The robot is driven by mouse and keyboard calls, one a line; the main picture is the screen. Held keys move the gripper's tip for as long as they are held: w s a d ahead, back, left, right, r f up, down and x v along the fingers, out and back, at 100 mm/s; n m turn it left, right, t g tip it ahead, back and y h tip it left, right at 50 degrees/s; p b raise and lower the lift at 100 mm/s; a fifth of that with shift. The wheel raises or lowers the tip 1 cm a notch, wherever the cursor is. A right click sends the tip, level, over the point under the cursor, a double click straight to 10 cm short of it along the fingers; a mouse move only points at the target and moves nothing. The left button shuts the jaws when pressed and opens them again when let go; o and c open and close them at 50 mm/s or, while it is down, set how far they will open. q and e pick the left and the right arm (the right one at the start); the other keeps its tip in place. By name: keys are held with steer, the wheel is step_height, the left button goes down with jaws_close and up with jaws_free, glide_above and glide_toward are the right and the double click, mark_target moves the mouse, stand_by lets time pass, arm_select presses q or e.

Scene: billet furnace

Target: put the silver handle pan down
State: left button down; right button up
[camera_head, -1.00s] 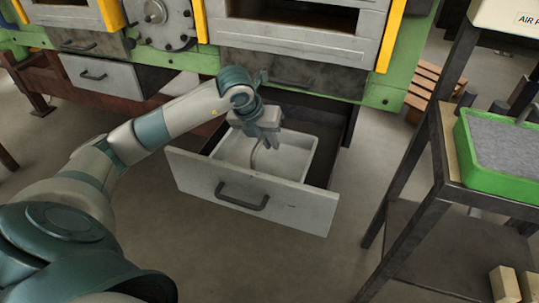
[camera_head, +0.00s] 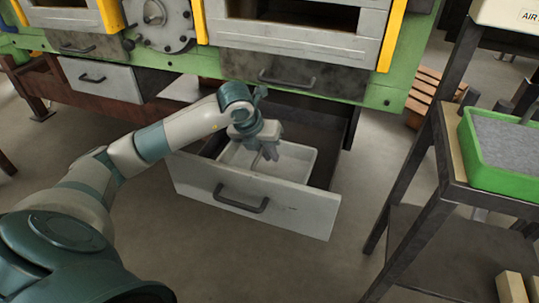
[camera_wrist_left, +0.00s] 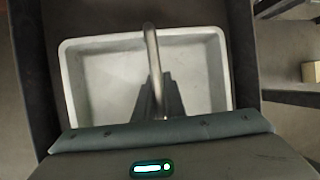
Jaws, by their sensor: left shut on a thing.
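The pan (camera_head: 300,166) is a pale rectangular tray inside the open drawer (camera_head: 290,212) under the furnace. In the left wrist view the pan (camera_wrist_left: 203,72) looks empty, with a silver bar handle (camera_wrist_left: 152,48) crossing over its middle. My left gripper (camera_head: 270,155) points down over the pan; its fingers (camera_wrist_left: 158,98) are shut on the silver handle. The drawer front hides the pan's near lower side, and I cannot tell whether the pan touches the drawer floor. My right gripper is not in view.
The furnace front (camera_head: 297,40) with closed drawers stands just behind. A dark metal rack (camera_head: 424,200) at the right carries a green tray (camera_head: 505,185) of grey material. Bare floor lies between the drawer and the rack.

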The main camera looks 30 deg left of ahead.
arm_select(q)
steer(key=c, duration=1.8)
jaws_free()
steer(key=shift+r, duration=0.1)
steer(key=v, duration=1.1)
steer(key=shift+s+r+p, duration=0.2)
steer(key=shift+r+p, duration=0.15)
steer(key=shift+p, duration=0.05)
